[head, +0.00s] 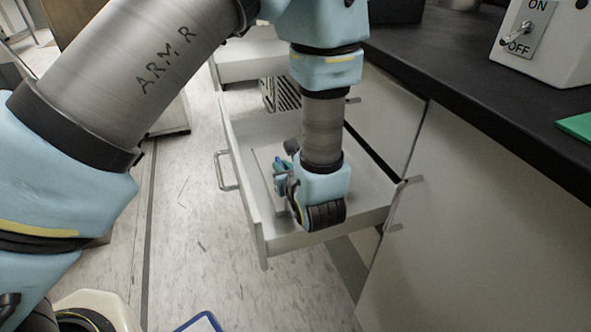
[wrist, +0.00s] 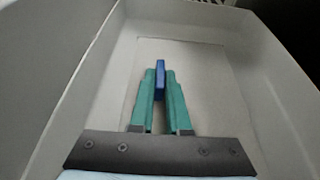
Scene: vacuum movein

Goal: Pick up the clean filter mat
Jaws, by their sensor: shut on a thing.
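A pale, flat square sheet (wrist: 212,75), which looks like the clean filter mat, is at the bottom of the open white drawer (wrist: 85,75). A small blue tab (wrist: 160,66) stands up over the sheet and appears to be part of it. My gripper (wrist: 159,85) points down into the drawer, its green fingers shut on the blue tab. In the head view my gripper (head: 282,180) is inside the drawer, and my wrist hides part of the sheet. I cannot tell whether the sheet touches the drawer floor.
The drawer's walls surround my gripper closely. A black counter (head: 455,75) with an ON/OFF switch box (head: 548,40) and a green item (head: 577,126) is to the right. Open floor (head: 195,235) lies left of the drawer. A pale round-edged object (head: 100,303) stands at bottom left.

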